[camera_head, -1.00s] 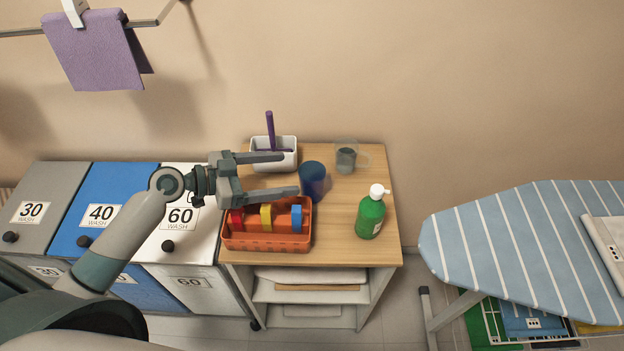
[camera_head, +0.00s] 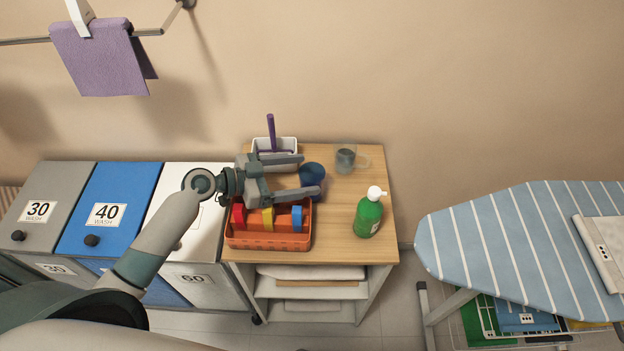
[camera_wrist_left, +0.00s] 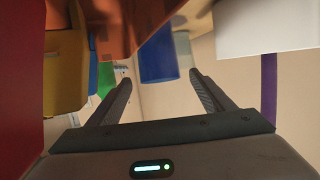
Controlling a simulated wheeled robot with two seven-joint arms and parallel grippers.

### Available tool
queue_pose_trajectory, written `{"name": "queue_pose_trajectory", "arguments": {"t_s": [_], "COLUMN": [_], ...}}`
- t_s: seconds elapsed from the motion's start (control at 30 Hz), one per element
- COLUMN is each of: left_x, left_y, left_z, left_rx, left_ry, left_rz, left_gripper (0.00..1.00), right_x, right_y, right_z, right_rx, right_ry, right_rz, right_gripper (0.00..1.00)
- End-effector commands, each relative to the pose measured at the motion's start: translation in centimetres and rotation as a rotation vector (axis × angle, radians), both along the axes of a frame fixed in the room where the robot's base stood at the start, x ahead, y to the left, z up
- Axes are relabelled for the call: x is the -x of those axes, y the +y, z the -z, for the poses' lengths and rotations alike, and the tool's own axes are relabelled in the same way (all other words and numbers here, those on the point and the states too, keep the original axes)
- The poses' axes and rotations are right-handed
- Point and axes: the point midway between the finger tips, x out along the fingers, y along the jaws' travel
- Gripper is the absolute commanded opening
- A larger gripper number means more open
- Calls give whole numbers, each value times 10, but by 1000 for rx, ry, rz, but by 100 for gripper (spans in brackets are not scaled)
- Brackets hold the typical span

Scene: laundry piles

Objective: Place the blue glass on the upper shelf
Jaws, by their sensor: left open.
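The blue glass (camera_head: 312,176) stands on the wooden top of a small shelf unit (camera_head: 345,215), between the orange basket and a clear mug. My left gripper (camera_head: 311,174) is open, its two fingers pointing right toward the glass, one on its far side and one partly covering its near side. In the left wrist view, the blue glass (camera_wrist_left: 158,58) shows ahead, beyond and between the open fingertips. I cannot tell whether the fingers touch it. Below the top, the unit has shelves with folded white cloth (camera_head: 312,272). My right gripper is not in view.
An orange basket (camera_head: 268,241) with colored items sits just in front of the gripper. A white container (camera_head: 262,146) with a purple stick stands behind it. A clear mug (camera_head: 345,160) and green bottle (camera_head: 369,214) are to the right. An ironing board (camera_head: 470,235) stands further right.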

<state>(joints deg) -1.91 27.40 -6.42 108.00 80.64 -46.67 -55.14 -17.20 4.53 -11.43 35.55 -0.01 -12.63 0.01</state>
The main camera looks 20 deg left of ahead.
Motion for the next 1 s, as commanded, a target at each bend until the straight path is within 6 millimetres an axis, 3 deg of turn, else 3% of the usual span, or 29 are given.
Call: {"name": "queue_pose_trajectory", "arguments": {"t_s": [0.57, 0.67, 0.83, 0.9, 1.0], "left_x": [-5, -5, -5, -5, -5], "left_y": [-5, -5, -5, -5, -5], "left_z": [2, 2, 2, 2, 2], "left_rx": [-1, -1, -1, -1, -1], "left_ry": [-1, -1, -1, -2, -2], "left_rz": [0, -1, -1, 0, 0], "left_gripper": [74, 55, 14, 6, 6], "right_x": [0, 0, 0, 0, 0], "right_y": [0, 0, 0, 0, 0], "right_z": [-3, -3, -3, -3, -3], "right_rx": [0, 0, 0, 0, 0], "right_ry": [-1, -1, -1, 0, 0], "right_rz": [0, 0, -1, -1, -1], "right_gripper": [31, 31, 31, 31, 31]}}
